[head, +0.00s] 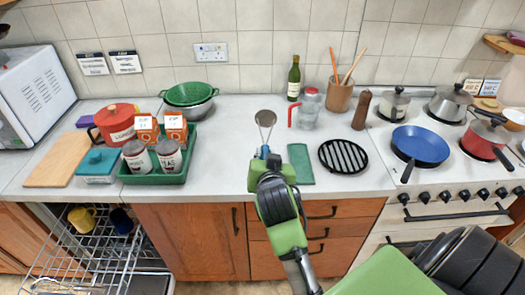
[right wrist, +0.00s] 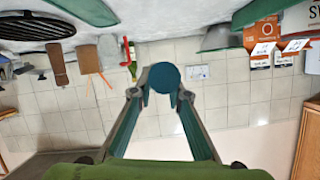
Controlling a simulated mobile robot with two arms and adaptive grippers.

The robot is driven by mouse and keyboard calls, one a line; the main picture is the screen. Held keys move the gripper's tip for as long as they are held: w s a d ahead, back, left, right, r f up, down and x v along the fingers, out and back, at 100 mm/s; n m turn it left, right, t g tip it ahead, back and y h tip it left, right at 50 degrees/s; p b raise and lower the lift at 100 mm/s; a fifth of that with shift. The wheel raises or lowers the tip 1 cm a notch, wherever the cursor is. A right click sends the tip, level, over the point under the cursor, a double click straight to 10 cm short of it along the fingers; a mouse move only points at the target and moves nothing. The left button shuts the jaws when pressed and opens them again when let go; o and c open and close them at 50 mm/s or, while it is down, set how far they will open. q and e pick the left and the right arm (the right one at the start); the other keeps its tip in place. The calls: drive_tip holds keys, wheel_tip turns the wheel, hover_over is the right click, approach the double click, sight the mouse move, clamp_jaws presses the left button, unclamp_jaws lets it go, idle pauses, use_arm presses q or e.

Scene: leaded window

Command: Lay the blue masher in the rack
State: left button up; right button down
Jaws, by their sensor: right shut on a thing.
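The blue masher (head: 265,119) has a grey round head and thin wire arms. It points away from me over the worktop, and most of its blue handle is hidden by my gripper in the head view. My right gripper (head: 265,157) is shut on the handle. In the right wrist view, the round blue handle end (right wrist: 164,77) shows between the fingertips of my right gripper (right wrist: 161,92). The wire rack (head: 84,262) is pulled out low at the left, below the worktop. My left gripper is not in view.
A yellow mug (head: 82,218) and a dark blue mug (head: 121,221) are in the rack. A green tray (head: 153,179) of jars and boxes stands on the worktop above it. A green mat (head: 301,165) and black trivet (head: 343,156) lie right of my gripper.

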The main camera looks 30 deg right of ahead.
sight(264, 144)
drive_tip(key=p+x, duration=0.1)
drive_tip(key=x, duration=0.4)
drive_tip(key=f+p+x, duration=0.1)
drive_tip(key=x, duration=0.4)
drive_tip(key=s+f+p+x, duration=0.1)
drive_tip(key=x, duration=0.3)
drive_tip(key=shift+w+f, duration=0.35)
drive_tip(key=shift+f, duration=0.1)
drive_tip(key=shift+w+d+f, duration=0.25)
drive_tip(key=shift+w+f, duration=0.15)
drive_tip(key=shift+f, duration=0.2)
drive_tip(key=f, duration=0.1)
drive_tip(key=f+p, duration=0.1)
drive_tip(key=shift+w+d+f, duration=0.1)
drive_tip(key=shift+w+f, duration=0.1)
drive_tip(key=shift+f, duration=0.4)
drive_tip(key=shift+f, duration=0.15)
drive_tip(key=c, duration=1.9)
unclamp_jaws()
